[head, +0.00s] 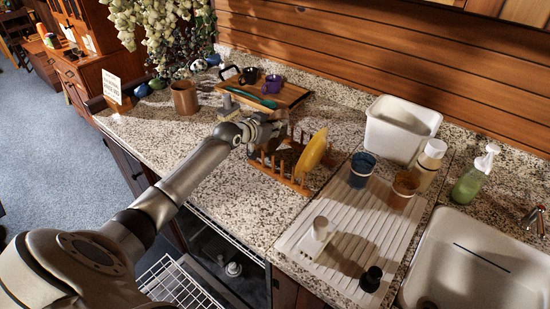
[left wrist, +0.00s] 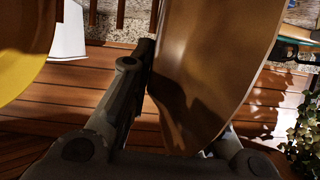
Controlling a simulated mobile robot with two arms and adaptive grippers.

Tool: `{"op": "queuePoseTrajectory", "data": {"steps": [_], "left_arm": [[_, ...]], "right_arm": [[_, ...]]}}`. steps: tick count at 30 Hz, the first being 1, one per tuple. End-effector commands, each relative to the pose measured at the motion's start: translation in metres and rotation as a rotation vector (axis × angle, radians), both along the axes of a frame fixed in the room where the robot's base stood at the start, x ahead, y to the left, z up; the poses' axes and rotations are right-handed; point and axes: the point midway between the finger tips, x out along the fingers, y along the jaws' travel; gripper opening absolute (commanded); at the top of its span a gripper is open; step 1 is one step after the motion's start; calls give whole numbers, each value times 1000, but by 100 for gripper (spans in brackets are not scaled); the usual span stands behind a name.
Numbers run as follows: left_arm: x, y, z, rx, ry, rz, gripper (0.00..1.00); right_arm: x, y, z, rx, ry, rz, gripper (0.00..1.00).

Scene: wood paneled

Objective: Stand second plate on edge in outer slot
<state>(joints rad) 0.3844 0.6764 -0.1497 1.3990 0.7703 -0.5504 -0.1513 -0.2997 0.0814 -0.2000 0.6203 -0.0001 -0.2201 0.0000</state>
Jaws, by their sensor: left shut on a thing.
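The wooden dish rack (head: 270,170) stands on the granite counter. A yellow plate (head: 314,150) stands on edge at its right end, and its edge also shows at the left of the left wrist view (left wrist: 22,45). My left gripper (head: 272,132) is over the rack's left and back part. It is shut on a brown plate (left wrist: 215,60), which is on edge between the fingers in the left wrist view. In the head view the arm and gripper largely hide this plate. I cannot tell whether it touches the rack. My right gripper is not in view.
Right of the rack are a ribbed white drainboard (head: 330,240), a blue glass (head: 361,170), an amber glass (head: 403,188) and a white tub (head: 398,130). Behind is a wooden tray (head: 290,96) with mugs. A brown mug (head: 185,97) stands left. An open dishwasher rack (head: 178,285) is below.

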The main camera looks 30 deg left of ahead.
Motion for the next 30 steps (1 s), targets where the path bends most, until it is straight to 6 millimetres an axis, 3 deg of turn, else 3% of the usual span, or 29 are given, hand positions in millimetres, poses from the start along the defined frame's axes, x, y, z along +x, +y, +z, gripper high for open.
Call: {"op": "queuePoseTrajectory", "data": {"steps": [3, 14, 30], "left_arm": [[0, 0, 1, 0, -3, 1, 0], [0, 1, 6, 1, -3, 0, 0], [0, 1, 50, 2, -3, 0, 0]], "right_arm": [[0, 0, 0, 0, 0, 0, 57], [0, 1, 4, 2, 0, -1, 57], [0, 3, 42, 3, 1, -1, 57]]}}
